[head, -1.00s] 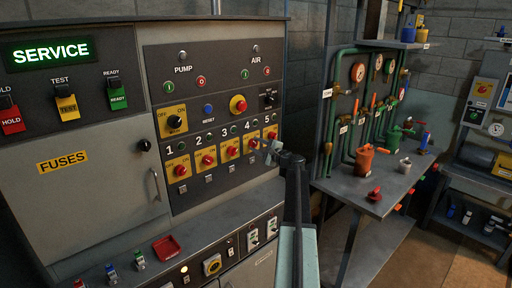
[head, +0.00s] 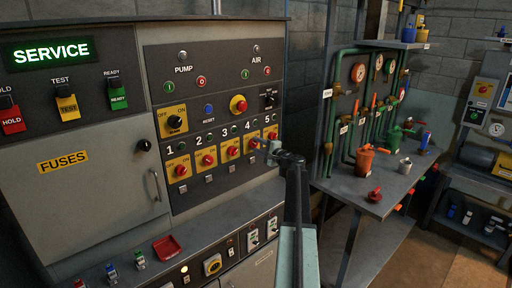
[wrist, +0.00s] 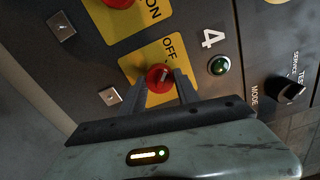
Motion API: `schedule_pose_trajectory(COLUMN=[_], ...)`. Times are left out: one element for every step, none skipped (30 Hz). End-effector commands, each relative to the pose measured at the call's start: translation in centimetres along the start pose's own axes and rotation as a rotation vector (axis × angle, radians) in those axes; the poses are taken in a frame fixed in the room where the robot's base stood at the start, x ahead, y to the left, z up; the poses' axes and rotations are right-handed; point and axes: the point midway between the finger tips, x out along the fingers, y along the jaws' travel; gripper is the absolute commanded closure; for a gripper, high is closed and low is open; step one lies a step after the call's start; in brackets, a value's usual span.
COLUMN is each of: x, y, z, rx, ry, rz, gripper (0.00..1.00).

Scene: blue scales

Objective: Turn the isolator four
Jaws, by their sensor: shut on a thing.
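The isolator four (wrist: 160,78) is a red knob on a yellow plate, beside a printed 4 and a green lamp in the wrist view. OFF is printed on the plate. A pale mark on the knob slants toward OFF. My gripper (wrist: 161,82) has one finger on each side of the knob and is shut on it. In the head view, the isolator four (head: 252,143) shows on the grey panel, with my gripper (head: 268,147) over its right side. Part of the plate is hidden behind my fingers.
Red knobs of isolator three (head: 231,152) and isolator five (head: 272,135) sit close on either side. A black mode switch (wrist: 291,90) is above. A console ledge (head: 205,222) juts out below. A bench (head: 385,200) with pipes and gauges stands at the right.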

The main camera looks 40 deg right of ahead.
Motion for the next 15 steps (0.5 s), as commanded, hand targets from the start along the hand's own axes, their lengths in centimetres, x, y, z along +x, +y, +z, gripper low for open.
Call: schedule_pose_trajectory(x=[0.15,0.15,0.14,0.12,0.11,0.09,0.08,0.06,0.05,0.04,0.03,0.01,-0.04,-0.13,-0.34], y=[-0.09,-0.09,-0.09,-0.08,-0.07,-0.06,-0.06,-0.05,-0.04,-0.04,-0.03,-0.03,-0.02,-0.02,-0.01], z=[0.11,0.1,0.09,0.09,0.07,0.06,0.05,0.04,0.03,0.02,0.02,0.01,0.01,0.01,0.01], rx=[0.002,0.002,0.002,0.002,0.001,0.001,0.001,0.001,0.001,0.001,0.001,0.001,0.001,0.001,0.001], ry=[-0.002,-0.002,-0.002,-0.002,-0.001,-0.001,-0.001,-0.001,-0.001,-0.001,-0.001,0.0,0.0,0.0,0.0], rz=[-0.002,-0.002,-0.002,-0.002,-0.002,-0.001,-0.001,-0.001,-0.001,-0.001,-0.001,-0.001,0.0,0.0,0.0], gripper=[1.0,0.57,0.46,0.41,0.41,0.41,0.41,0.41,0.41,0.41,0.41,0.41,0.41,0.41,0.41])
